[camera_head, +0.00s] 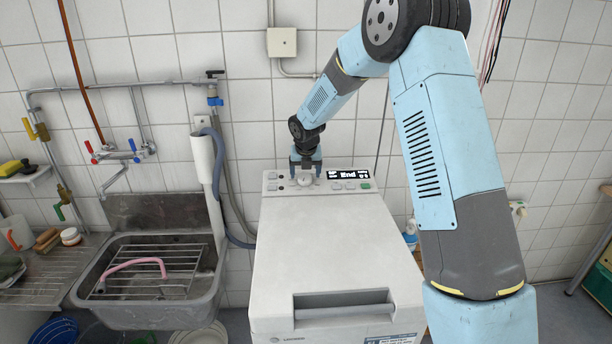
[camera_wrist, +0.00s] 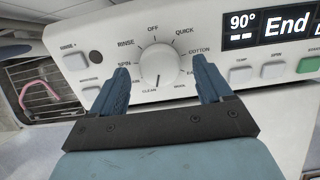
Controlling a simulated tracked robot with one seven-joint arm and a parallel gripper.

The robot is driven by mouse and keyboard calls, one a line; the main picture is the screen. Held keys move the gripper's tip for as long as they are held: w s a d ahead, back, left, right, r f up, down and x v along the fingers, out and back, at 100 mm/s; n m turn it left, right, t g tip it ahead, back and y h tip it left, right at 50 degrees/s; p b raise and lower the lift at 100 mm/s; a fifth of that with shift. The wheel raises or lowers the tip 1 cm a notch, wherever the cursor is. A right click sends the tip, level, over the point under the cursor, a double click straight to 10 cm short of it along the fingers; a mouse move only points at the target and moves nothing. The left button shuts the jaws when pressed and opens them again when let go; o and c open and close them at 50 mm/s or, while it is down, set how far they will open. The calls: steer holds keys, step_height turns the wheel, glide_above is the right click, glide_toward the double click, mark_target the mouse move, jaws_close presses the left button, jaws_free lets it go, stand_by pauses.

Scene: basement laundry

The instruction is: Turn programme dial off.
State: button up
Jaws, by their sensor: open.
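The programme dial (camera_wrist: 160,63) is a round light-grey knob on the washing machine's sloped panel, ringed by printed words with OFF at the top. A dark mark on its face seems to point down, near CLEAN. My gripper (camera_wrist: 162,70) is open in the wrist view, one blue finger on each side of the dial, with gaps visible at both sides. I cannot tell how deep the fingertips reach. In the head view the dial (camera_head: 305,180) shows just below my gripper (camera_head: 306,168), at the back of the machine top.
The washing machine's (camera_head: 325,235) display (camera_wrist: 268,28) reads 90° and End, with several buttons (camera_wrist: 273,70) below it, right of the dial. More buttons (camera_wrist: 76,61) lie left. A grey hose (camera_head: 222,180) and a sink (camera_head: 150,285) stand left of the machine.

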steer(key=shift+x, duration=0.85)
steer(key=c, duration=1)
steer(key=shift+d, duration=0.1)
